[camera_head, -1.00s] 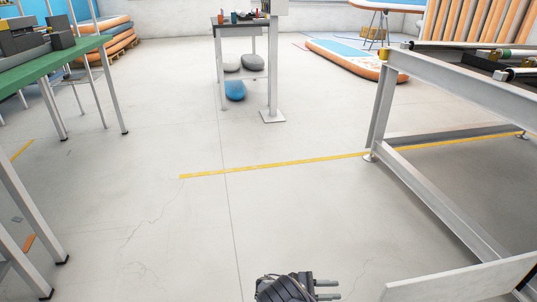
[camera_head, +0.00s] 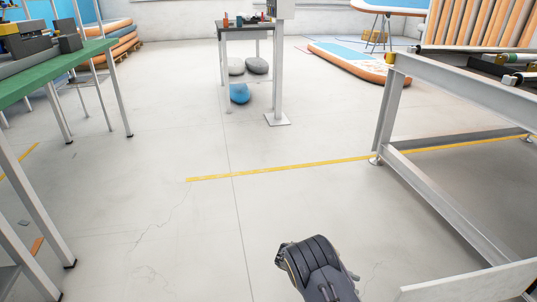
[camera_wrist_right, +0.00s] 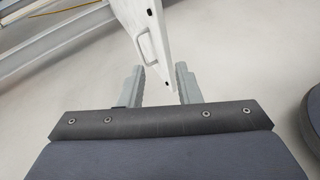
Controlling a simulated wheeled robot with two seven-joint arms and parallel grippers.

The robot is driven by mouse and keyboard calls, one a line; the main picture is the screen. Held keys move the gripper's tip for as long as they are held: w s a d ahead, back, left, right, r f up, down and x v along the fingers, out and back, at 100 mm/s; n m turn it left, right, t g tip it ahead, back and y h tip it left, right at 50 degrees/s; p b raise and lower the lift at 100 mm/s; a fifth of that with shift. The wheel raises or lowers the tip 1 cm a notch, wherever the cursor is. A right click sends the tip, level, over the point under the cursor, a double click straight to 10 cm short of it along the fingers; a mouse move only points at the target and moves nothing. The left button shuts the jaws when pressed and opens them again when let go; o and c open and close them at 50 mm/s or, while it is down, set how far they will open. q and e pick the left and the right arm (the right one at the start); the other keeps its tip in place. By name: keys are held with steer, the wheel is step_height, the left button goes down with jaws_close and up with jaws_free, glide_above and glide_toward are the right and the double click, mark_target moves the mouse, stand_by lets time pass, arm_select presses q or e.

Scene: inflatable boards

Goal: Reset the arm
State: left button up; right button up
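My right gripper (camera_wrist_right: 159,78) is open and empty in the right wrist view. Its two grey fingers stand apart over the floor. A white panel with a handle (camera_wrist_right: 148,40) shows beyond and between the fingertips; I cannot tell how far off it is. In the head view, my dark right wrist (camera_head: 318,268) is at the bottom, right of centre, above bare floor, and its fingers are mostly hidden. My left gripper is in no view.
A grey metal frame (camera_head: 440,205) with rollers stands at the right, with a white panel (camera_head: 470,284) low beside it. A green-topped table (camera_head: 45,70) stands at the left. A small table (camera_head: 247,27) stands ahead. The middle floor is clear.

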steer(key=s+d+r+m+t+y+p, duration=0.15)
steer(key=s+r+m+y, duration=0.35)
steer(key=r, duration=0.5)
steer(key=s+d+r+m+g+y, duration=0.15)
steer(key=s+r+m+y, duration=0.25)
steer(key=s+r+y, duration=0.5)
steer(key=s+a+r+m+t+y+p, duration=0.2)
steer(key=s+a+r+m+t+y, duration=0.35)
steer(key=s+r+t, duration=0.65)
step_height(320, 180, up, 36)
steer(key=s+a+g+h+p, duration=0.1)
steer(key=s+g+p, duration=0.1)
steer(key=p, duration=3.5)
steer(key=shift+a+r+h+p, duration=0.25)
steer(key=shift+a+h+p, duration=0.05)
steer(key=shift+h+p, duration=0.05)
steer(key=shift+s+f+m, duration=0.1)
steer(key=shift+m, duration=0.15)
